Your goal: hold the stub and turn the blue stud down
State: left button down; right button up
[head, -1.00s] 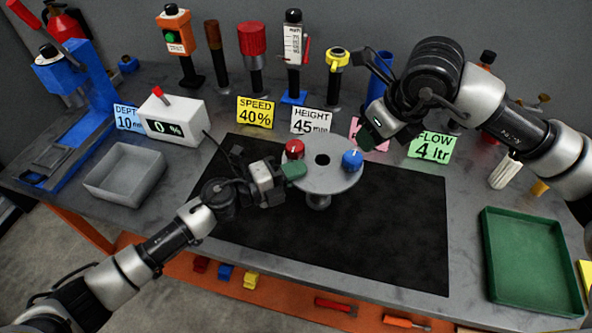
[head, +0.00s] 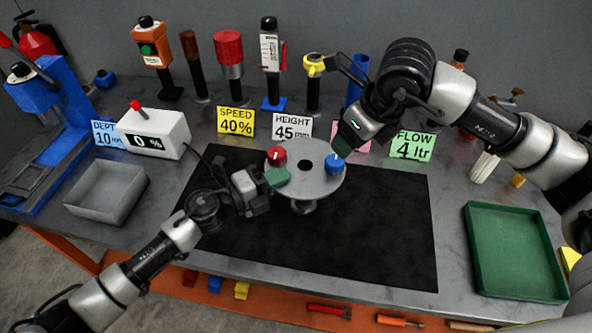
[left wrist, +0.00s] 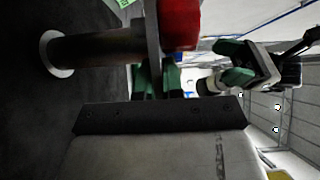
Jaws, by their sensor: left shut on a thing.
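A round grey disc (head: 318,182) stands on a short post above the black mat, with a hole in its middle. The blue stud (head: 335,164) stands at its right rim, with a white mark on top. A red stud (head: 277,155) stands at its left rim and shows large in the left wrist view (left wrist: 180,22). My left gripper (head: 276,178) is shut at the disc's near left edge, on the stub, which its green fingers hide. My right gripper (head: 346,146) is just above and right of the blue stud, apart from it; its green fingers look parted in the left wrist view (left wrist: 234,62).
A black mat (head: 390,240) gives free room around the disc. A grey tray (head: 105,195) lies left, a green tray (head: 515,250) right. Label cards, including a yellow one (head: 236,121), and several upright tools stand behind. A white box (head: 153,133) reads 0 %.

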aim_at(335, 160)
jog(key=w+a+r+n+g+h, duration=0.2)
jog(key=w+n+g, duration=0.1)
jog(key=n, duration=1.9)
notch_tip(335, 160, down, 12)
jog(key=shift+w+a+r, duration=0.1)
jog(key=shift+a+r, duration=0.05)
jog(key=c, duration=0.9)
jog(key=shift+c, duration=0.2)
